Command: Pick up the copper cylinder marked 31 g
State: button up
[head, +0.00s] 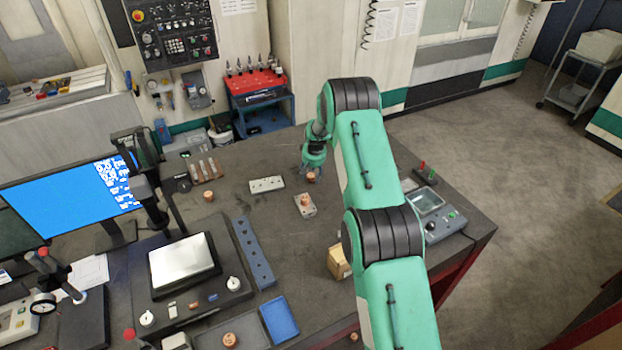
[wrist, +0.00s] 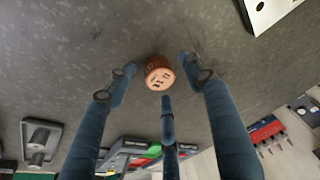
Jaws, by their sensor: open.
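A copper cylinder (wrist: 158,73) stands on the dark table between the spread fingertips of my gripper (wrist: 161,78) in the wrist view. Its pale top carries dark marks that I cannot read with certainty. No finger clearly touches it. In the head view this cylinder (head: 311,177) shows just below my gripper (head: 312,164), partly hidden by it. Other copper cylinders stand on a small grey block (head: 304,200), on the table (head: 208,196) to the left, and near the front (head: 230,340). Their marks are too small to read.
A pale block with holes (head: 266,184) lies left of my gripper. A blue-grey holed rail (head: 253,253), a scale (head: 183,263), a blue tray (head: 280,319) and a cardboard box (head: 338,262) stand nearer. A control box (head: 438,214) stands at the right. Bare table surrounds the cylinder.

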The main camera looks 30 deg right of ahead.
aim_at(311, 176)
dwell(0.5)
grip_shut()
jog(key=shift+w+r, duration=0.1)
jog(key=shift+r, duration=0.1)
notch_tip(311, 176, up, 10)
jog(key=b, duration=0.1)
jog(key=shift+f+b, duration=0.15)
jog(key=shift+b, duration=0.15)
dwell(0.3)
dwell(0.5)
